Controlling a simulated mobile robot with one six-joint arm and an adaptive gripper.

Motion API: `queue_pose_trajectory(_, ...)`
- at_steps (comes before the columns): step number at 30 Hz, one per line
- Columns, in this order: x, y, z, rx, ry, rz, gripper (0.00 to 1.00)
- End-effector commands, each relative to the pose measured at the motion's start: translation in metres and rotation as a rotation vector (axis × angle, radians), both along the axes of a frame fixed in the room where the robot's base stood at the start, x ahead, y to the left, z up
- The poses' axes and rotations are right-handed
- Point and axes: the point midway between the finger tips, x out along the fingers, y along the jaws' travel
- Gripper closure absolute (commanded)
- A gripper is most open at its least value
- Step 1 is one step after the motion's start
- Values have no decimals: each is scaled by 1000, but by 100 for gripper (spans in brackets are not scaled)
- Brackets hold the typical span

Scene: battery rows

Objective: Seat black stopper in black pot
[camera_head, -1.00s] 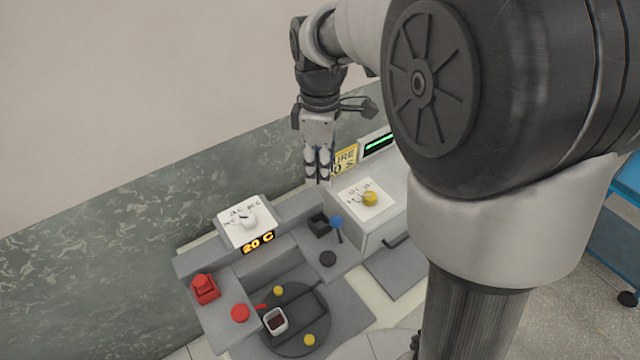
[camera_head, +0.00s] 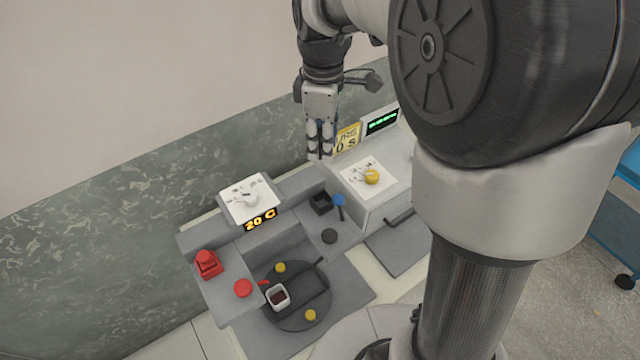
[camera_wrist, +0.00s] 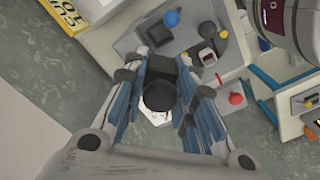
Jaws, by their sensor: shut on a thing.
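My gripper (camera_head: 320,156) hangs pointing down at the back of the grey console, behind and above the black pot. In the wrist view my gripper (camera_wrist: 160,108) is shut on a dark piece, which looks like the black stopper (camera_wrist: 160,94); the fingers partly hide it. The black pot (camera_head: 320,203) is a small open square box on the grey ledge. It also shows in the wrist view (camera_wrist: 156,34), apart from the gripper. The stopper cannot be made out in the head view.

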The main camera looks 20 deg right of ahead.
Motion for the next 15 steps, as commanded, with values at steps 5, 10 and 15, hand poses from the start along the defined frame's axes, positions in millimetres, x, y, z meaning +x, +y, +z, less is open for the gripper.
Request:
queue_pose_trajectory(5, -2, 0, -54, 0, 6, 0, 98)
queue_pose_trajectory(10, -1, 0, -93, 0, 4, 0, 98)
queue_pose_trajectory(15, 0, 0, -112, 0, 1, 0, 98)
